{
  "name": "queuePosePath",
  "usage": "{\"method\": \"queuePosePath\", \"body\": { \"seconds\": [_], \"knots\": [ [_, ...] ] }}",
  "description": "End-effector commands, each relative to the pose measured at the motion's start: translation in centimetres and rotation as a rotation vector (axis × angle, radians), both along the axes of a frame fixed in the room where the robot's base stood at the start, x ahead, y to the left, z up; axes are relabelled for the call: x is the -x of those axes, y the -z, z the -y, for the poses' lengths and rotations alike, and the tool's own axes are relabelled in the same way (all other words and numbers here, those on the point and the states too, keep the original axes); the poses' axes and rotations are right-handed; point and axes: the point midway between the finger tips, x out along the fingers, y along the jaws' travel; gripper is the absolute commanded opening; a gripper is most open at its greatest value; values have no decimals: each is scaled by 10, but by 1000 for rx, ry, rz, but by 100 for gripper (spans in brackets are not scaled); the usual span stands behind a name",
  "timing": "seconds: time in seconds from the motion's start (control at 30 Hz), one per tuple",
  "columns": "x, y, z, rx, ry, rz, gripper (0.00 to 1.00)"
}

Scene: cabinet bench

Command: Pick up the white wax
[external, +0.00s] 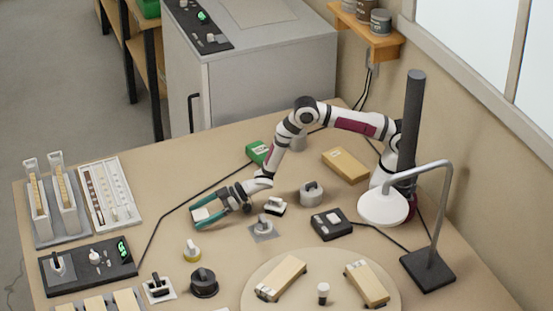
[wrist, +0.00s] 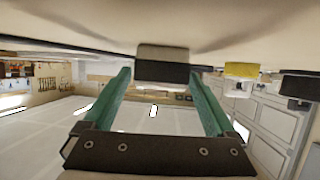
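My gripper (external: 206,213) is low over the left middle of the table, with its teal fingers spread. In the wrist view, where the table is at the top, the open fingers (wrist: 163,88) have a small two-tone block (wrist: 163,65) in the gap near their tips. The block is pale on the table side and dark on the other, with gaps visible beside it. In the external view the fingers partly hide that spot. I cannot tell for sure whether this block is the white wax.
A white-topped yellow piece (external: 192,250) and a dark round knob (external: 204,282) stand in front of my gripper. A grey switch (external: 266,229) and a small white-and-black piece (external: 275,207) are to its right. A control panel (external: 88,266) lies front left. Bare table is left of my gripper.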

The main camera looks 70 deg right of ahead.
Motion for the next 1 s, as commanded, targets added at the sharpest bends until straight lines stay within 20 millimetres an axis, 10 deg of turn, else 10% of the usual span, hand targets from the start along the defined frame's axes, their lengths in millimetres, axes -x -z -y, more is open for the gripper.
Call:
{"method": "queuePosePath", "body": {
  "seconds": [0.47, 0.77, 1.0],
  "knots": [
    [0, -1, 0, -1, 0, 1, 4],
    [0, -6, 0, -1, 0, 1, 4],
    [-1, -46, 2, -2, 1, 4, 4]
  ]
}}
